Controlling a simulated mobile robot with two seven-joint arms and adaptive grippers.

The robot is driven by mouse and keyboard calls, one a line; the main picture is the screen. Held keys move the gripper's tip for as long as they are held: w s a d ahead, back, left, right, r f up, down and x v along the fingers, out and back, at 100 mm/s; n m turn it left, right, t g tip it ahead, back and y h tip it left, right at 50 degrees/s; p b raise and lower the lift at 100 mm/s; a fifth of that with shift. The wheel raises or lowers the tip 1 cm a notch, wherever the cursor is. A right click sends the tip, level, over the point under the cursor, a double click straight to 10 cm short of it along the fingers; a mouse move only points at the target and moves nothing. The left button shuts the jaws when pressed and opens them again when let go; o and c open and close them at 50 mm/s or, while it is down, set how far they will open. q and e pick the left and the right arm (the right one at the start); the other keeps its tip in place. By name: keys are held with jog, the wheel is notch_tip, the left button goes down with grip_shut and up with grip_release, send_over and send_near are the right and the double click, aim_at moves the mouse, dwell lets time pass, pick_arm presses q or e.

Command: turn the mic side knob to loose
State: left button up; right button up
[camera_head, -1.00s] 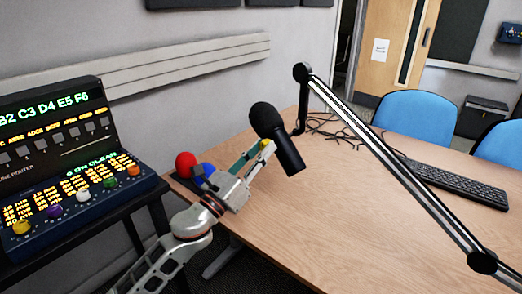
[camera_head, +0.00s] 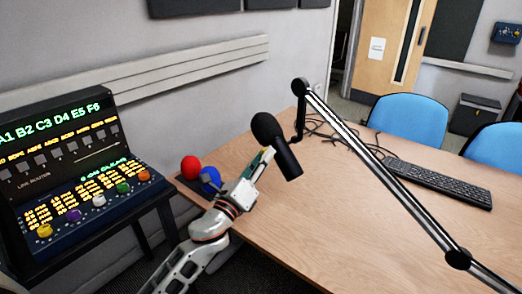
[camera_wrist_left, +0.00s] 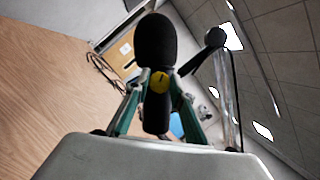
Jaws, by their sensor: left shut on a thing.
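The black microphone (camera_head: 285,158) hangs tilted from a boom arm over the table's left part. In the left wrist view the microphone (camera_wrist_left: 157,45) fills the middle, with its round yellow side knob (camera_wrist_left: 160,82) facing the camera. My left gripper (camera_head: 264,155) is at the microphone's left side. In the left wrist view its two green-lined fingers (camera_wrist_left: 157,84) lie on either side of the knob, shut on it. A dark mark shows on the knob. In the head view the fingers mostly hide the knob. My right gripper is not in view.
The boom arm (camera_head: 385,170) crosses the right of the table (camera_head: 340,240). A router console (camera_head: 70,180) stands at left; a keyboard (camera_head: 438,184) and loose cables (camera_head: 345,135) lie beyond.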

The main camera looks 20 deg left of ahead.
pick_arm(q)
jog(key=shift+r+n+g+y+p, duration=0.1)
jog(key=shift+n+g+y+p, duration=0.45)
jog(key=shift+n+p, duration=1.2)
jog(key=shift+r+n+g+y+p, duration=0.2)
jog(key=shift+n+g+p, duration=0.7)
jog(key=shift+n, duration=1.55)
jog(key=shift+f+n+g+y+p, duration=0.1)
jog(key=shift+n+g+y+p, duration=0.45)
jog(key=shift+n+p, duration=1.2)
pick_arm(e)
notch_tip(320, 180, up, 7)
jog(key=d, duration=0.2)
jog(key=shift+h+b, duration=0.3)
jog(key=shift+b, duration=0.1)
pick_arm(q)
jog(key=shift+n, duration=0.45)
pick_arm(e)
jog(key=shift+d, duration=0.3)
pick_arm(q)
jog(key=o, duration=1.1)
jog(key=shift+a, duration=0.1)
jog(key=s+a+r, duration=0.1)
jog(key=s, duration=1)
jog(key=shift+s+a+r, duration=0.3)
jog(key=shift+s, duration=0.1)
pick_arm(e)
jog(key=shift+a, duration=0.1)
